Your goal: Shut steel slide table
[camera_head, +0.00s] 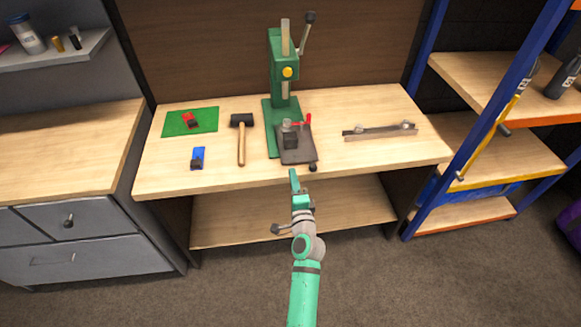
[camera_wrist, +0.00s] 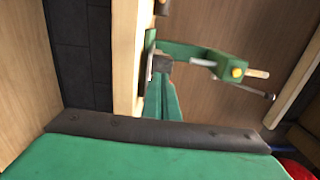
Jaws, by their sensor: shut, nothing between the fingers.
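The steel slide table (camera_head: 296,157) is a dark flat plate on the workbench, at the front right of the green press base. It reaches to near the bench's front edge. A dark block and a red lever (camera_head: 301,122) sit on it, and a dark round knob (camera_head: 313,167) is at its front right corner. My gripper (camera_head: 294,176) is shut and empty, just in front of the bench edge and the plate. In the wrist view my green fingers (camera_wrist: 165,102) point towards a small dark piece (camera_wrist: 160,65) near the press; whether they touch it I cannot tell.
A green press (camera_head: 283,70) stands behind the plate. A mallet (camera_head: 241,140), a green mat (camera_head: 205,122) and a blue item (camera_head: 198,158) lie left. A metal bar (camera_head: 380,132) lies right. A lower shelf (camera_head: 350,205) is under the bench.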

